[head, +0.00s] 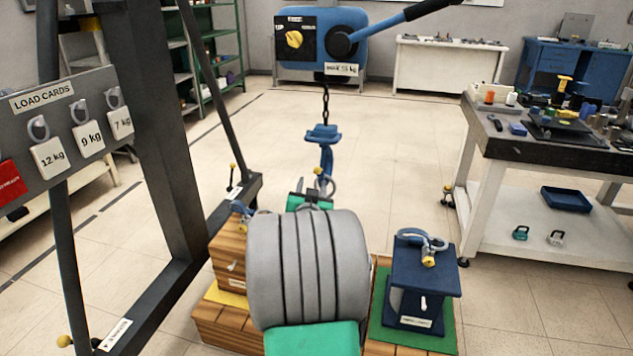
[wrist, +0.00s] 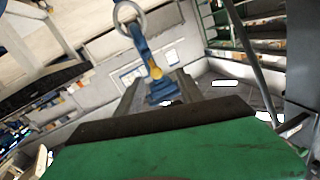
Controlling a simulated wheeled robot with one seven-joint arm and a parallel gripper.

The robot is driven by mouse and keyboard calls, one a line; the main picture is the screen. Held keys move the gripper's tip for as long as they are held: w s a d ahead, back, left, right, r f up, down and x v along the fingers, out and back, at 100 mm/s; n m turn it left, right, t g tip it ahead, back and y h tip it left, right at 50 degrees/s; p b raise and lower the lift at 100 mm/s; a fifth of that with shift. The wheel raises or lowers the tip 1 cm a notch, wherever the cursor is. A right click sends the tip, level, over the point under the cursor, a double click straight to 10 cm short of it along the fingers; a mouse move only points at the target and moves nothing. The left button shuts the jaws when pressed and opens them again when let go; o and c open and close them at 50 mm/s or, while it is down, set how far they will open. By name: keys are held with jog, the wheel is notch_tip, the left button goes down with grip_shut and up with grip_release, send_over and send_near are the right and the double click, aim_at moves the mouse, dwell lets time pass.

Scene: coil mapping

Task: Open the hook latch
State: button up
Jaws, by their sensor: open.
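A blue hook (head: 326,158) hangs on a chain below the blue hoist (head: 321,38). Its lower end is a grey curved hook, and a yellow knob (head: 319,171) sits at its side, apparently on the latch. In the wrist view the hook (wrist: 141,45) shows tilted, with the grey curve at the top and the yellow knob (wrist: 155,72) lower down. My gripper (wrist: 158,84) is open, its two grey fingers on either side of the hook's blue lower part in that view. Whether they touch it, I cannot tell. The latch's own position is not clear.
Wooden blocks (head: 229,262) and a navy stand (head: 425,275) with a shackle (head: 420,239) flank my arm. A dark frame with load cards (head: 52,157) stands at left. A workbench (head: 540,147) is at right. Open floor lies behind the hook.

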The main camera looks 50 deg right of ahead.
aim_at(317, 172)
jog(key=shift+d+r+h, duration=0.15)
jog(key=shift+d+h, duration=0.05)
jog(key=shift+d, duration=0.35)
jog(key=shift+d+r+h, duration=0.15)
jog(key=shift+d+h, duration=0.05)
jog(key=shift+d, duration=0.35)
jog(key=x, duration=0.6)
jog(key=shift+w+d, duration=0.1)
jog(key=shift+w, duration=0.1)
jog(key=shift+c, duration=0.3)
grip_shut()
